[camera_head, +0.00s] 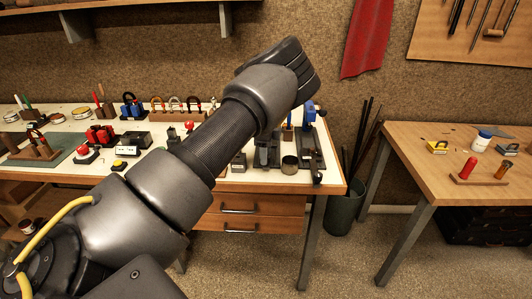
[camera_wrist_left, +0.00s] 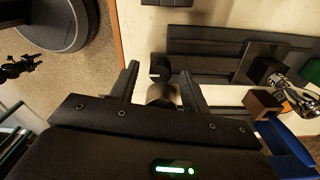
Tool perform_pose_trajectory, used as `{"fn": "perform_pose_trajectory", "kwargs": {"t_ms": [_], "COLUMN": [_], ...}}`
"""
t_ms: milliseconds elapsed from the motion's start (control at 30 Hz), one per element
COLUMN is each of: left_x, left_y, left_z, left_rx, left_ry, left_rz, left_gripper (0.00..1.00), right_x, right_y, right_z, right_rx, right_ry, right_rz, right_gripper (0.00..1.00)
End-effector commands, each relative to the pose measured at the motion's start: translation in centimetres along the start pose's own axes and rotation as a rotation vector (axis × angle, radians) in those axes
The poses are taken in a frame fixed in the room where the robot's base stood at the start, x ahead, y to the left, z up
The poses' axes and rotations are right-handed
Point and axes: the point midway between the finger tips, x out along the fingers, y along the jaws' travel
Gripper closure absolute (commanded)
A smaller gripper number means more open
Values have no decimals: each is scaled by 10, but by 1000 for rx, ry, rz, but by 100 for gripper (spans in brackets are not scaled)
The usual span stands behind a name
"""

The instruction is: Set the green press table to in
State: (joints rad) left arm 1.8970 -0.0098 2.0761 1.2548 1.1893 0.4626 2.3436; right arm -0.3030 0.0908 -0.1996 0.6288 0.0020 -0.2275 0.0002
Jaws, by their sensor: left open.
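My left gripper (camera_wrist_left: 160,78) is open in the left wrist view. A short dark knob (camera_wrist_left: 160,68) with a round grey part (camera_wrist_left: 161,93) shows between its fingers; I cannot tell whether they touch. Dark rails (camera_wrist_left: 205,48) run to the right of the knob. A small green block (camera_wrist_left: 303,103) is at the right edge; I cannot tell whether it is the press table. A blue body (camera_wrist_left: 287,148) stands below it. In the head view, my left forearm covers the bench middle, and its fingers are hidden. A blue device (camera_head: 311,112) and dark rail (camera_head: 309,150) stand at the bench's right end.
The bench (camera_head: 335,176) holds many small tools and fixtures left of the rail. A bin (camera_head: 342,207) stands between the bench and a second wooden table (camera_head: 430,160). The floor in front is clear.

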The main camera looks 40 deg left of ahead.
Motion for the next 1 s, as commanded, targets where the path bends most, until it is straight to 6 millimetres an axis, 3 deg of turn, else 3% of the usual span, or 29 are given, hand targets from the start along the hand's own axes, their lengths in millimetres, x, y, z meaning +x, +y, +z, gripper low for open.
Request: {"fn": "perform_pose_trajectory", "kwargs": {"t_ms": [367,733,1000], "left_x": [7,6,6], "left_y": [0,0,-2], "left_z": [0,0,4], "left_rx": [0,0,-1], "left_ry": [0,0,0], "left_rz": [0,0,0], "left_gripper": [53,100,100], "right_x": [0,0,-4], "right_y": [-8,-5,5], "right_z": [-2,-2,0], "right_rx": [3,2,-3], "right_ry": [3,4,1], "right_rz": [-9,-6,6], "right_gripper": [54,54,54]}}
